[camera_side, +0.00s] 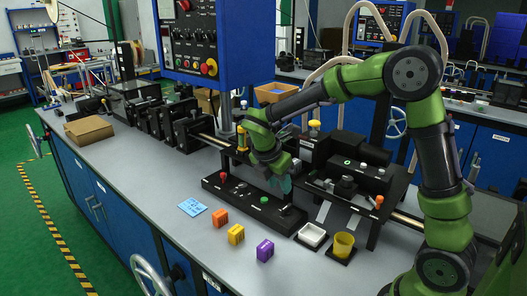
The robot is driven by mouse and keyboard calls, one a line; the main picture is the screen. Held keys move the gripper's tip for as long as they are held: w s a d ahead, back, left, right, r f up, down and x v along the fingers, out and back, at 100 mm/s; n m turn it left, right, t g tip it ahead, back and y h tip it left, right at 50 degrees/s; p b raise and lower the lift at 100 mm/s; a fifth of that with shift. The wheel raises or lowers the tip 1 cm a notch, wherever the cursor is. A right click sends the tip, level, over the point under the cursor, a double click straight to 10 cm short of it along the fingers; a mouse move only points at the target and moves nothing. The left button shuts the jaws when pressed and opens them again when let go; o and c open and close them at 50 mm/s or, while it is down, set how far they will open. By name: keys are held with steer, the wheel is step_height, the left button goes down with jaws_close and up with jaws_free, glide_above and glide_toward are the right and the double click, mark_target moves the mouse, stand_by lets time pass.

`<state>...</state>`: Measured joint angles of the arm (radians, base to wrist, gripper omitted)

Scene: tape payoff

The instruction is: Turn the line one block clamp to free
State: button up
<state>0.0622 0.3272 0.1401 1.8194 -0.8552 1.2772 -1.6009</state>
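A long black block (245,204) lies on the bench front. It carries a red knob (223,177) at its left, a green knob (264,200) near its middle and a dark lever or knob (287,210) at its right. No readable label shows which of these is the line one block clamp. My gripper (284,186) points down over the right half of the block, close above or behind the dark knob. Its teal fingertips are small and partly hidden, so I cannot tell whether they touch anything.
Orange (220,217), yellow (236,234) and purple (265,250) blocks stand in front, with a blue card (192,207). Black machinery (345,160) stands behind my gripper. The left front bench is clear.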

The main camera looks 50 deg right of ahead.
mark_target(287, 206)
steer(key=x, duration=1)
steer(key=shift+f, duration=0.1)
jaws_close()
